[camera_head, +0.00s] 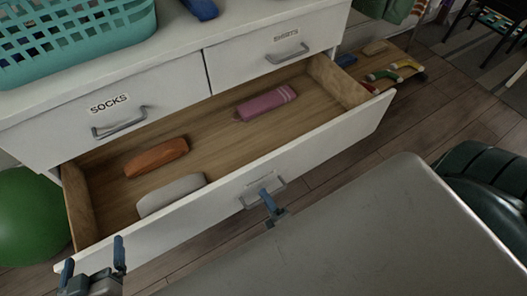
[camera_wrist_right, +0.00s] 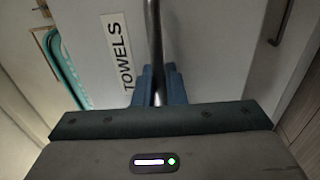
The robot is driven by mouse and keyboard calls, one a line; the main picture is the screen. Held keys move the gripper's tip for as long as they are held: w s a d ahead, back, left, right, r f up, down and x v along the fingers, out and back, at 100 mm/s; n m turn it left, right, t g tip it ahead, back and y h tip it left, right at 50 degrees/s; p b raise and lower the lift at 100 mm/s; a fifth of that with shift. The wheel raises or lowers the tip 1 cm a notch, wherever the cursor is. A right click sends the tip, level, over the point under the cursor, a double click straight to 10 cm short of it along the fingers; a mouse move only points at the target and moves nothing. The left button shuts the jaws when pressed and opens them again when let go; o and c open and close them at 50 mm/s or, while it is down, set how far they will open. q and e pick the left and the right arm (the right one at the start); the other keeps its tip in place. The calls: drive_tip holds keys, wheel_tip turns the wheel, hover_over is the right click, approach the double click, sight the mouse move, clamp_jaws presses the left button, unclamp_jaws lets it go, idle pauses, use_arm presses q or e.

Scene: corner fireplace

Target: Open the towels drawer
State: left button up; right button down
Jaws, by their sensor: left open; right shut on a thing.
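The wide lower towels drawer (camera_head: 330,145) is pulled well out of the white dresser. Inside lie an orange rolled towel (camera_head: 156,157), a grey one (camera_head: 171,194) and a pink one (camera_head: 266,103). Its label reads TOWELS (camera_wrist_right: 115,55) in the right wrist view. My right gripper (camera_head: 267,194) is shut on the drawer's metal handle (camera_wrist_right: 153,40), with its blue fingers (camera_wrist_right: 157,84) on either side of the bar. My left gripper (camera_head: 93,256) is open and empty, in front of the drawer's left end in the picture.
Two upper drawers, the socks drawer (camera_head: 165,92) and the shirts drawer (camera_head: 255,62), are shut. A teal basket (camera_head: 75,35) stands on the dresser top. A green ball (camera_head: 30,218) is at the left. Several colourful items lie on a low wooden board (camera_head: 385,62) at the right.

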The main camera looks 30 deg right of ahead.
drive_tip(key=c, duration=1.6)
unclamp_jaws()
drive_tip(key=shift+c, duration=0.2)
drive_tip(key=shift+s, duration=0.1)
use_arm(q)
drive_tip(key=shift+w+r+t, duration=0.2)
drive_tip(key=shift+r+t, duration=0.1)
drive_tip(key=shift+r, duration=0.05)
use_arm(e)
drive_tip(key=s+f, duration=0.2)
drive_tip(key=s, duration=0.8)
drive_tip(key=shift+s+d, duration=0.2)
drive_tip(key=shift+s, duration=0.05)
